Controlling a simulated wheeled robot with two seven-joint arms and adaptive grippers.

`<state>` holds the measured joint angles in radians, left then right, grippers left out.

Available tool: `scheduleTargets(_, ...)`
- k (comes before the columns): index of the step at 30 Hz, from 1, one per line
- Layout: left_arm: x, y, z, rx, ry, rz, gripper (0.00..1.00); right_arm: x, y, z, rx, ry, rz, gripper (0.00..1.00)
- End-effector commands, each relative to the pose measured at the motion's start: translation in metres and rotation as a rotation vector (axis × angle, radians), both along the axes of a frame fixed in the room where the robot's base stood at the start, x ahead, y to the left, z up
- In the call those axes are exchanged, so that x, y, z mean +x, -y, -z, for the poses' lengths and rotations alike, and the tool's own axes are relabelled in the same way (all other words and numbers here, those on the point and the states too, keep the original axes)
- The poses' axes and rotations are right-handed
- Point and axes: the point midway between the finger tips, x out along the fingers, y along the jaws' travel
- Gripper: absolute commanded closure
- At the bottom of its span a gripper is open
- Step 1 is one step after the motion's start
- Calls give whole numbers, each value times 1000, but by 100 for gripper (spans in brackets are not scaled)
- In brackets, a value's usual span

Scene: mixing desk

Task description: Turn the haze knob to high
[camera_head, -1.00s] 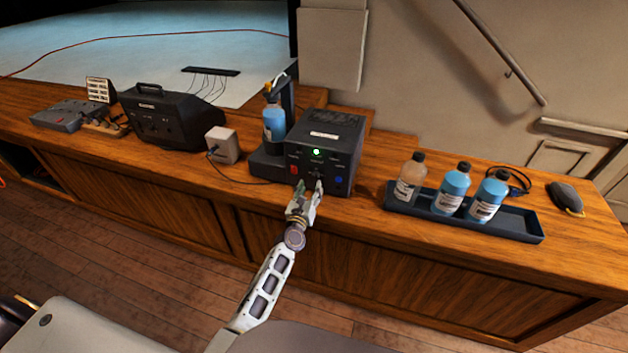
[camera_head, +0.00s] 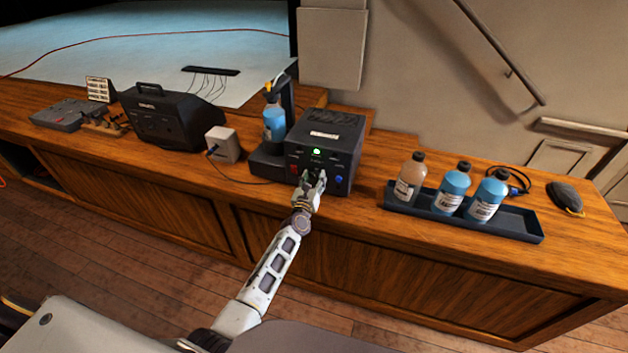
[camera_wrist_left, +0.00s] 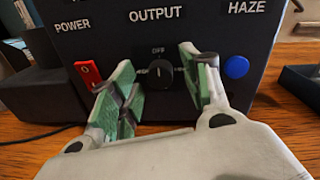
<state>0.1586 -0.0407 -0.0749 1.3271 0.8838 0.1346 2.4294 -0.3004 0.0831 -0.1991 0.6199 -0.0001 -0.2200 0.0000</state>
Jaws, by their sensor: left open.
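A black box machine (camera_head: 326,137) stands on the wooden counter with a green light lit on its front. In the left wrist view its panel reads POWER, OUTPUT and HAZE. The black round knob (camera_wrist_left: 161,74) is in the middle of the panel below OUTPUT, with OFF just above it; its pale mark seems to point up. My left gripper (camera_head: 313,178) is in front of the panel. In the left wrist view its open fingers (camera_wrist_left: 157,72) are on either side of the knob; I cannot tell if they touch it. My right gripper is not in view.
A red switch (camera_wrist_left: 86,73) is left of the fingers; a blue button (camera_wrist_left: 236,67) under HAZE is close on the right. A bottle (camera_head: 274,122) stands beside the machine. A tray (camera_head: 520,226) with 3 bottles is to the right, with bare counter between.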

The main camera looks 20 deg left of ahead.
Motion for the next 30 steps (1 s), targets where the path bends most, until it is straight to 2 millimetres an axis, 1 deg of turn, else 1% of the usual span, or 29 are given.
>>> scheduleTargets(5,0,0,0,0,0,0,53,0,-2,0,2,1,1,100)
scheduleTargets(6,0,0,0,0,0,0,55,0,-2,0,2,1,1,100)
scheduleTargets(16,0,0,0,0,0,0,98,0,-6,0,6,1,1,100)
scheduleTargets(17,0,0,0,0,0,0,99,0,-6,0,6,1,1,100)
scheduleTargets(25,0,0,0,17,1,0,99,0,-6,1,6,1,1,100)
scheduleTargets(30,0,0,1,60,3,0,100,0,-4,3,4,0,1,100)
